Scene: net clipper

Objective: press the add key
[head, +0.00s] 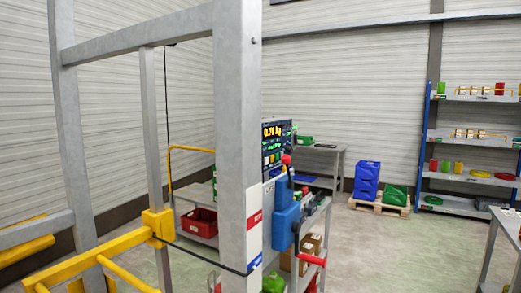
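A dark control panel (273,143) stands behind a grey steel post, right of the picture's centre. Its lit screen (272,131) reads about 0.76 kg, with a smaller green line under it. Small coloured patches, some green, show below the screen. They are too small to tell which is the add key, and the post may hide the panel's left edge. A red ball-shaped knob (286,159) is at the panel's lower right. My gripper is not in view.
The steel post (238,120) and yellow bars (100,262) fill the left and front. A blue box-like part (285,215) hangs below the panel. Blue crates (367,180) sit on a pallet. A shelf rack (470,135) stands right. The floor (390,250) between is clear.

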